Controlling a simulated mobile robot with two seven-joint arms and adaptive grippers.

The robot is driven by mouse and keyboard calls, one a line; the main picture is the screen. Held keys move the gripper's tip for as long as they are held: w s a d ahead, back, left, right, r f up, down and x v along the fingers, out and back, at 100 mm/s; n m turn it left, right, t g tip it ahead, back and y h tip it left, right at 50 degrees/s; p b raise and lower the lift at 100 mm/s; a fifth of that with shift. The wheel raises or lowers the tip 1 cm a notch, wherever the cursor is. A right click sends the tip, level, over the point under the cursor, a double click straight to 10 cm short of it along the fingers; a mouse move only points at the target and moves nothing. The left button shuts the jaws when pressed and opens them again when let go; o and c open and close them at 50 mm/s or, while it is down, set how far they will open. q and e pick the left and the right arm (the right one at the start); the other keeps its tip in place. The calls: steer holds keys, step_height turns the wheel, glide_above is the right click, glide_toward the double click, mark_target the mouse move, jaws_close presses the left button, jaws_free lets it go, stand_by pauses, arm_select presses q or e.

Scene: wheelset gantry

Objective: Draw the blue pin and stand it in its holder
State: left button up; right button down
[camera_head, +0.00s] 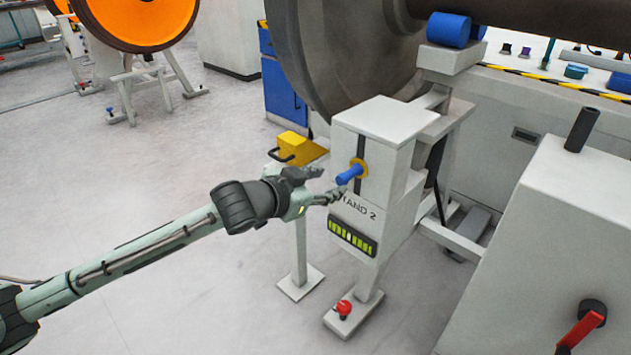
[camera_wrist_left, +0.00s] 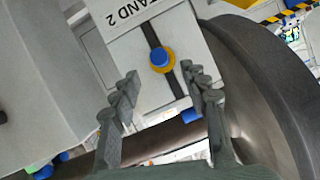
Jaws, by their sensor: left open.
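The blue pin (camera_head: 349,174) sticks out of a yellow collar in the slotted front of the white stand (camera_head: 385,120) marked with a 2. The wrist view shows the pin (camera_wrist_left: 159,57) nearly end-on, beyond the fingertips and roughly between their lines. My left gripper (camera_head: 326,184) is open and empty, its fingers close to the pin's outer end; contact cannot be told. The fingers also show in the wrist view (camera_wrist_left: 160,82). A thin white post (camera_head: 300,250) stands below the gripper, its top hidden. No holder is clearly identifiable. My right gripper is not in view.
A large grey wheel (camera_head: 340,50) and axle are behind the stand. A white cabinet (camera_head: 540,235) at right carries a dark upright tube (camera_head: 582,128) and a red-handled lever (camera_head: 583,328). A yellow block (camera_head: 300,148) sits behind my gripper.

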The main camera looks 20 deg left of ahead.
mark_target(341, 179)
arm_select(q)
steer(key=x, duration=0.5)
steer(key=shift+w+d+f, duration=0.15)
steer(key=shift+w+f, duration=0.05)
steer(key=shift+w, duration=0.35)
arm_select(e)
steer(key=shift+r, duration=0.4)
